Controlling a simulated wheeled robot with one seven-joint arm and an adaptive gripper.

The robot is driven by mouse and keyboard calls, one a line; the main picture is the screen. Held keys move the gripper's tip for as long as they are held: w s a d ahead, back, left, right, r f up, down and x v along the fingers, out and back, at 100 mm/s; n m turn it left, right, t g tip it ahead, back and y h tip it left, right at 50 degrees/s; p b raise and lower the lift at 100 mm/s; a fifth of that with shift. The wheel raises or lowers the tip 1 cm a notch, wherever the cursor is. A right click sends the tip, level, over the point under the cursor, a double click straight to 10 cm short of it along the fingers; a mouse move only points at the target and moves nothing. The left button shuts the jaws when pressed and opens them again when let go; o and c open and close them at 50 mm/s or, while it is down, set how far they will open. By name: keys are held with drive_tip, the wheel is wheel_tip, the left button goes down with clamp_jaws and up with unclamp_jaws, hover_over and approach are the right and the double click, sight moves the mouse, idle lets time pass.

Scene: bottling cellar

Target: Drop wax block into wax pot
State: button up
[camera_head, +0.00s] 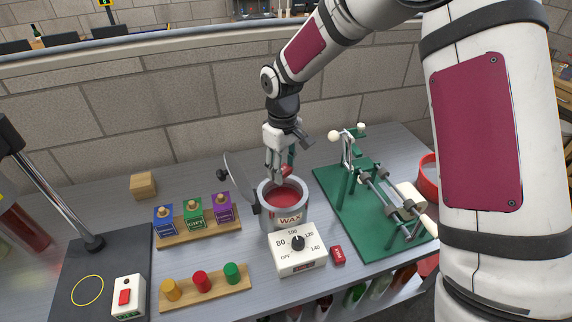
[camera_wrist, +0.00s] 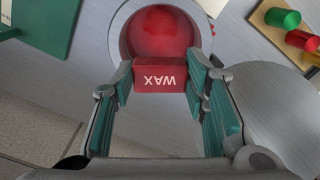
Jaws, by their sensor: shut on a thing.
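The wax pot (camera_head: 263,211) is a grey metal pot labelled WAX with red wax inside, standing open behind a white dial box. My gripper (camera_head: 281,174) is above the pot's opening, pointing down. It is shut on a red wax block (camera_wrist: 163,78) with white WAX lettering, held between the teal finger pads. In the wrist view the block overlaps the near part of the round red wax surface (camera_wrist: 162,32). In the head view the block (camera_head: 287,171) is partly hidden by the fingers. The pot's lid (camera_head: 238,176) is tilted open on the left.
The dial box (camera_head: 299,258) stands in front of the pot, with a second small red block (camera_head: 338,254) beside it. A green bottling stand (camera_head: 376,222) is at right. Stamps on a wooden rack (camera_head: 200,236) and coloured pegs (camera_head: 201,281) are at left.

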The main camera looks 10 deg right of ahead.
drive_tip(key=shift+f+b, duration=0.45)
drive_tip(key=shift+f, duration=2.15)
drive_tip(key=o, duration=1)
drive_tip(key=shift+r, duration=0.1)
wheel_tip(320, 180, up, 12)
drive_tip(key=shift+f, duration=0.1)
